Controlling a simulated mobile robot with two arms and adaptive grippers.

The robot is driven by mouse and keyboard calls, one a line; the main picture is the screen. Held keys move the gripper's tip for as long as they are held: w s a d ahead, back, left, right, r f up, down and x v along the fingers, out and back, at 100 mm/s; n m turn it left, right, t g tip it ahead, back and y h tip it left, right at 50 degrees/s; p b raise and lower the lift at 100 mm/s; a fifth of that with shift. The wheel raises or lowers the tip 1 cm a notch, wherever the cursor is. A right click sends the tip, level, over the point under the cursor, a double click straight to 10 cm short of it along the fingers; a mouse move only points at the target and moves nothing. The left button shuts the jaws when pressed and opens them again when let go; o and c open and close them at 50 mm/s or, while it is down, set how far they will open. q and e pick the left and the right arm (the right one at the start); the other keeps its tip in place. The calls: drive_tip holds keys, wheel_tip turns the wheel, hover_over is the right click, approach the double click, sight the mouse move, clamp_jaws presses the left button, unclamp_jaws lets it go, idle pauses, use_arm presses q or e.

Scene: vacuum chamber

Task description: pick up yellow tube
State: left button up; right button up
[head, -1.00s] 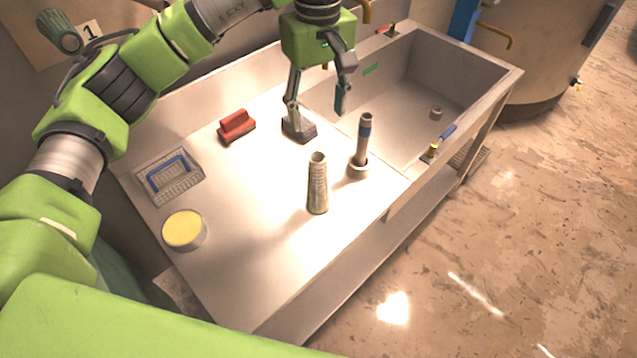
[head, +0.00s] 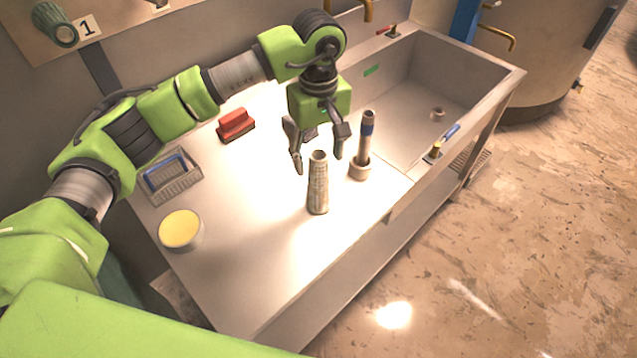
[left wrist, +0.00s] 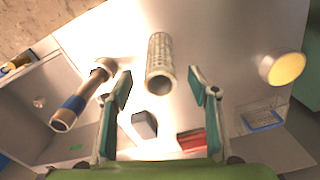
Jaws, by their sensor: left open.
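A pale yellowish ribbed tube (head: 318,188) stands upright on the white worktop, its open end up. It also shows in the left wrist view (left wrist: 160,60), top centre, with its opening facing the camera. My left gripper (head: 318,160) is open, pointing down over the worktop near the tube's top. In the left wrist view its two fingers (left wrist: 158,86) are spread on either side of the tube's line, with nothing between them in contact. My right gripper is in neither view.
A tube with a blue band (head: 366,135) stands in a round holder right of the pale tube. A dark block (left wrist: 145,124), a red brush-like object (head: 235,124), a grey basket (head: 172,190) and a yellow-topped round container (head: 182,232) are also on the worktop. A sink basin (head: 440,85) lies right.

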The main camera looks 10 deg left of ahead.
sight(319, 173)
use_arm(q)
drive_tip(key=shift+f, duration=0.2)
wheel_tip(319, 173, down, 5)
drive_tip(key=p, duration=0.3)
drive_tip(key=shift+s+r, duration=0.1)
drive_tip(key=shift+r, duration=0.05)
drive_tip(key=shift+f, duration=0.2)
drive_tip(key=c, duration=1.3)
